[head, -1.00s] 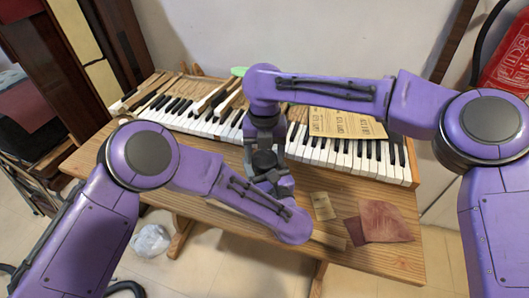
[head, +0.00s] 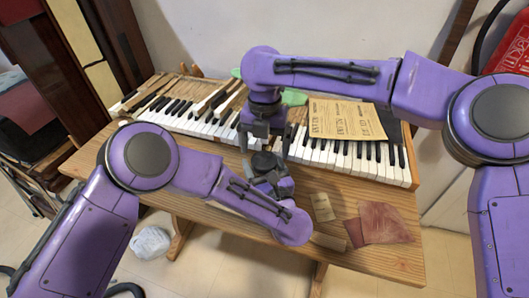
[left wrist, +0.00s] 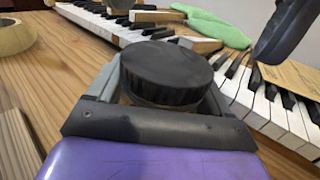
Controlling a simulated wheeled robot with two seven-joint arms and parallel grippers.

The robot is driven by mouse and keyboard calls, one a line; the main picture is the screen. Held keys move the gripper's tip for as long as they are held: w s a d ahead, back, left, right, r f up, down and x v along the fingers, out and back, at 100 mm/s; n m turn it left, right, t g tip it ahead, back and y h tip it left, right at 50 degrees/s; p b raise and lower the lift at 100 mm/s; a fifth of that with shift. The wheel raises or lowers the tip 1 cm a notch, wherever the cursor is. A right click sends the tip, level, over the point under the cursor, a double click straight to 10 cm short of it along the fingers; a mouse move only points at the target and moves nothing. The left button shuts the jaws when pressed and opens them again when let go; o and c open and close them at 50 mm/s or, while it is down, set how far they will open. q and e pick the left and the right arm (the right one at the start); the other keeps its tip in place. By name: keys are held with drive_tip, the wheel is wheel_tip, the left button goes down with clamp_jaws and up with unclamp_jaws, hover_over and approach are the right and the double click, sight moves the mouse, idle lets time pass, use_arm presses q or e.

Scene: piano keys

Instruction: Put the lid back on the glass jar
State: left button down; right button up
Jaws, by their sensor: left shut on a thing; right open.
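The black ribbed lid (left wrist: 167,72) sits on top of the glass jar (left wrist: 135,99) between my left gripper's fingers in the left wrist view. Only a thin brownish strip of the jar shows under the lid. In the head view the lid (head: 264,161) is a dark disc above the bench front. My left gripper (head: 263,168) is shut on the jar. My right gripper (head: 266,139) is open and empty, just beyond and above the lid. One of its fingers shows at upper right in the left wrist view.
The piano keyboard (head: 348,157) runs behind the grippers, with a printed sheet (head: 345,120) on it and a green cloth (left wrist: 212,26) behind. Sandpaper pieces (head: 383,222) and a small paper (head: 322,206) lie at right.

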sight(265, 159)
drive_tip(key=shift+r, duration=0.6)
drive_tip(key=shift+r, duration=0.1)
drive_tip(key=shift+c, duration=0.4)
wheel_tip(265, 159, up, 3)
drive_tip(key=n, duration=0.3)
drive_tip(key=shift+r, duration=0.1)
wheel_tip(265, 159, down, 8)
drive_tip(key=shift+f, duration=0.1)
